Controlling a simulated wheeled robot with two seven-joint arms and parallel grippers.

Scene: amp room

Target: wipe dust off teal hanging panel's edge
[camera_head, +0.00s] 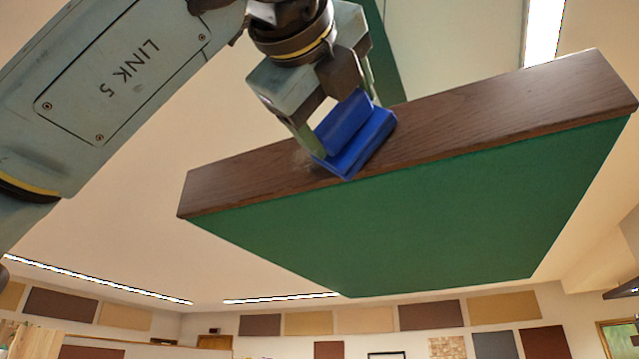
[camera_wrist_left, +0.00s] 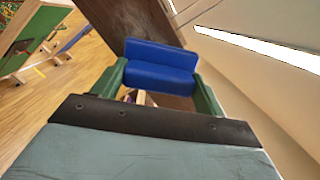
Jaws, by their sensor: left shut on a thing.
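The teal hanging panel (camera_head: 420,210) fills the middle of the head view, with a green underside and a brown wood-grain edge (camera_head: 500,110). My left gripper (camera_head: 338,122) is shut on a blue block-like wiper (camera_head: 362,146), which lies against the brown edge left of its middle. My right gripper is not in view.
Another green panel (camera_head: 385,60) hangs behind the gripper. Ceiling light strips (camera_head: 543,30) run above. Brown, tan and grey wall panels (camera_head: 430,315) line the far wall. The left wrist view shows a wooden floor (camera_wrist_left: 70,85) and a green board on a wooden frame (camera_wrist_left: 30,38).

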